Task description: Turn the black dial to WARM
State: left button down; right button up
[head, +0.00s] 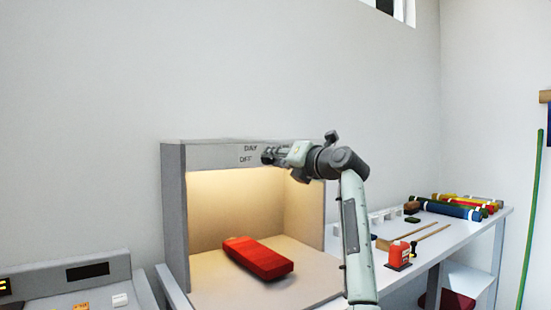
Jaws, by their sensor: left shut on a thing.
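A grey light booth (173,215) stands on the counter with its front open. Its top front panel (210,156) carries the printed words DAY and OFF. Other lettering to the right is covered by my gripper, and I cannot read WARM. My left gripper (270,155) is at this panel, just right of the words, shut on the black dial. The fingers hide most of the dial, so its pointer direction cannot be told. My right gripper is not in view.
A red folded cloth (258,258) lies in the booth under yellowish light. A grey machine (75,288) stands at lower left. The right counter (440,245) holds a red item (399,254), sticks and several coloured rolls (450,207).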

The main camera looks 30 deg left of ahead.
pick_arm(q)
jog(key=c, duration=1.3)
grip_release()
jog(key=shift+o, duration=0.2)
jog(key=shift+d, duration=0.15)
jog(key=v, duration=1.1)
jog(key=shift+s+d, duration=0.2)
jog(key=shift+d, duration=0.15)
